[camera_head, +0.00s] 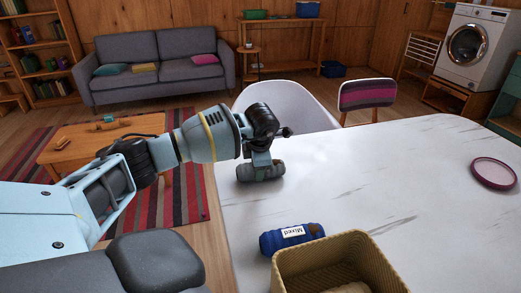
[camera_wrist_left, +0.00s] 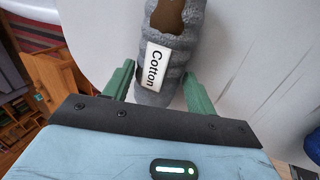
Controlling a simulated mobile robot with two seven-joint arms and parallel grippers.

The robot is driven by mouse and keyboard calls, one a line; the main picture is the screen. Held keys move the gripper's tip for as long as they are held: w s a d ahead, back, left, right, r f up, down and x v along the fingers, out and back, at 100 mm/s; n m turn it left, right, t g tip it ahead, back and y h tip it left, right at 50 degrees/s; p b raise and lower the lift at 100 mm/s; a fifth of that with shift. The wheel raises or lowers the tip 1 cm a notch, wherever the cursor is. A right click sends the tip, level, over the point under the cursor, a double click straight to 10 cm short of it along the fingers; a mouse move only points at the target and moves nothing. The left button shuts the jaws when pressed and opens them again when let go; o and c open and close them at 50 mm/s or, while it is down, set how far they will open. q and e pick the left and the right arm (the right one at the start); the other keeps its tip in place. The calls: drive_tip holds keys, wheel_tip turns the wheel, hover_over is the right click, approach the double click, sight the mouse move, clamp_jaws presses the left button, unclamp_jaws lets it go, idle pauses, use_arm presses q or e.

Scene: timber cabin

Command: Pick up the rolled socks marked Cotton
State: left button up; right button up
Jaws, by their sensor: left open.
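The grey rolled socks (camera_head: 258,172) lie on the white marble-patterned table near its left edge in the head view. In the left wrist view the socks (camera_wrist_left: 165,65) show a white label reading "Cotton". My left gripper (camera_wrist_left: 160,80) is open, with its green fingers on either side of the socks and no clear grip on them. In the head view my left gripper (camera_head: 262,160) is over the socks and hides part of them. My right gripper is not in view.
A blue roll marked "Mixed" (camera_head: 291,238) lies beside a woven basket (camera_head: 335,250) at the front of the table (camera_head: 375,165). A dark red round dish (camera_head: 494,173) is at the far right. The middle of the table is clear. A white chair (camera_head: 285,100) stands behind it.

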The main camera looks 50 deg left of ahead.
use_arm(q)
drive_tip(key=shift+x, duration=0.9)
drive_tip(key=c, duration=0.7)
drive_tip(key=shift+r, duration=0.85)
drive_tip(key=shift+v, duration=1)
drive_tip(key=s+d, duration=0.3)
drive_tip(key=s, duration=0.1)
drive_tip(key=s+d+r, duration=0.1)
drive_tip(key=s+d, duration=0.2)
drive_tip(key=s, duration=0.1)
drive_tip(key=s+d, duration=0.3)
drive_tip(key=s, duration=0.1)
drive_tip(key=shift+d+r, duration=0.2)
drive_tip(key=shift+d, duration=0.15)
